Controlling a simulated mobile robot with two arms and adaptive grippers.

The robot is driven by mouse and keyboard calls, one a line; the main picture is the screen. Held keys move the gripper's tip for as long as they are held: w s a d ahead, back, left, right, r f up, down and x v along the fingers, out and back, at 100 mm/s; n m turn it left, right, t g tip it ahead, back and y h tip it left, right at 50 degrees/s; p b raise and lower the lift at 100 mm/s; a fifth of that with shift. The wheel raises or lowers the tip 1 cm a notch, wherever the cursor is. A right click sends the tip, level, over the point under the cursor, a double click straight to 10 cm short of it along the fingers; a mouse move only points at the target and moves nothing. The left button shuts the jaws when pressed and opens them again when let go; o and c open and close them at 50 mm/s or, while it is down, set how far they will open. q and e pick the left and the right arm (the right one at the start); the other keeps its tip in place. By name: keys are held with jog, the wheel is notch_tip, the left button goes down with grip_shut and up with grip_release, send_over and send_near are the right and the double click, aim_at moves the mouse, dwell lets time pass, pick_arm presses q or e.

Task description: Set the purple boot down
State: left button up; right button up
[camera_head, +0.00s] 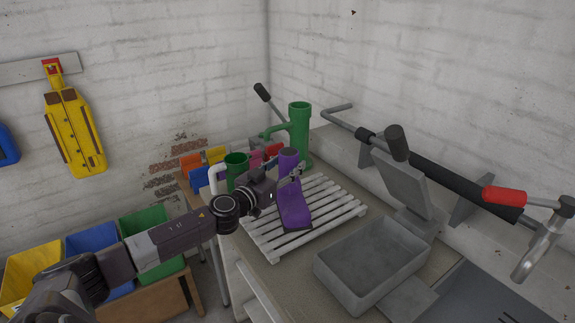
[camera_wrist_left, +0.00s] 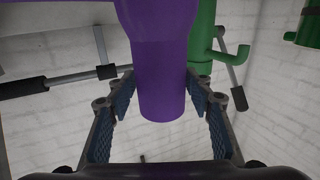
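The purple boot (camera_head: 293,207) stands upright over the white slatted rack (camera_head: 342,209), its shaft up and its foot pointing to the front. Its sole looks to be on or just above the slats; I cannot tell which. My left gripper (camera_head: 291,178) comes in from the left at the boot's shaft. In the left wrist view, the boot's shaft (camera_wrist_left: 162,75) fills the space between the fingertips (camera_wrist_left: 160,85), with the blue pads against its sides. My right gripper is not in view.
A green post with a hook (camera_head: 300,135) stands behind the rack, with small coloured bins (camera_head: 191,162) to the left. A grey basin (camera_head: 372,262) and a black-sleeved bar (camera_head: 440,170) are at the right. Larger bins (camera_head: 92,238) stand at lower left.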

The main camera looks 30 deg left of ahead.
pick_arm(q)
jog(key=shift+o, duration=0.8)
jog(key=shift+r, duration=0.1)
jog(key=shift+r, duration=0.15)
jog(key=shift+s, duration=0.25)
jog(key=s+b, duration=0.2)
jog(key=s, duration=0.9)
jog(key=shift+s+b, duration=0.3)
jog(key=shift+b, duration=0.1)
